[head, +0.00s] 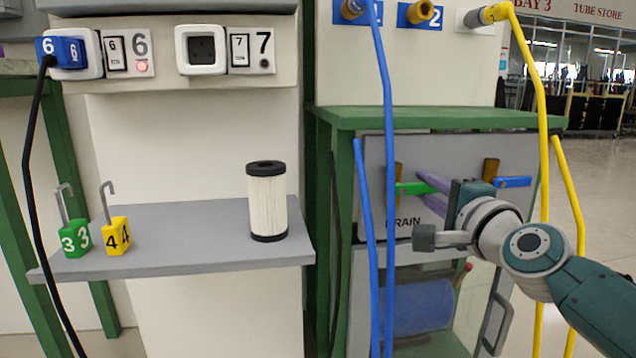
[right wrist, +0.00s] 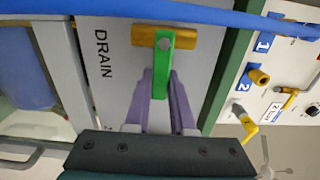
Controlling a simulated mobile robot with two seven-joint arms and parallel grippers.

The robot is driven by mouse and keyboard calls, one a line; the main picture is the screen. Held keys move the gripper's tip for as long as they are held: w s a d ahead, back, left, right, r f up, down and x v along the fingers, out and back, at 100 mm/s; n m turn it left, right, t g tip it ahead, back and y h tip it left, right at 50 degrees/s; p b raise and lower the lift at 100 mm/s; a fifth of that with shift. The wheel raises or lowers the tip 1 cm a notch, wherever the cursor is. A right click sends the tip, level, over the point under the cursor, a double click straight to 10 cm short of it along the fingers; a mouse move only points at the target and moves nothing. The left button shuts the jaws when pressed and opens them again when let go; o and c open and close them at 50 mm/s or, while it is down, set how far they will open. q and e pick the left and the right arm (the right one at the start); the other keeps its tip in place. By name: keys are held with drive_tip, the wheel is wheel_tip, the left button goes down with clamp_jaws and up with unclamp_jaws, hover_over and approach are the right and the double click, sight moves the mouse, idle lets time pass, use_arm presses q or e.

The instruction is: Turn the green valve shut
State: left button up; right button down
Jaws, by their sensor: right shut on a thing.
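The green valve handle (head: 412,188) is on the grey panel marked DRAIN, in front of a short upright brass pipe (head: 398,170). It points sideways, to the right, across the pipe. In the right wrist view the green handle (right wrist: 161,72) stands square to the brass pipe (right wrist: 180,37). My right gripper (head: 424,184) reaches in from the right, its purple fingers on either side of the handle's free end. In the right wrist view the gripper (right wrist: 161,88) is shut on the handle. My left gripper is not in view.
A blue valve handle (head: 514,181) is close to the right. Blue hoses (head: 388,120) hang left of my gripper, and a yellow hose (head: 543,130) hangs to the right. A green bench top (head: 440,117) is above. A shelf (head: 200,225) at left holds a filter (head: 267,203) and two padlocks.

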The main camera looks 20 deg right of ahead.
drive_tip(key=c, duration=0.8)
unclamp_jaws()
drive_tip(key=shift+o, duration=0.2)
drive_tip(key=shift+s, duration=0.1)
drive_tip(key=shift+s+a+p, duration=0.1)
drive_tip(key=shift+s+p, duration=0.15)
drive_tip(key=shift+p, duration=0.05)
drive_tip(key=p+v, duration=0.3)
drive_tip(key=v, duration=0.6)
drive_tip(key=shift+a, duration=0.1)
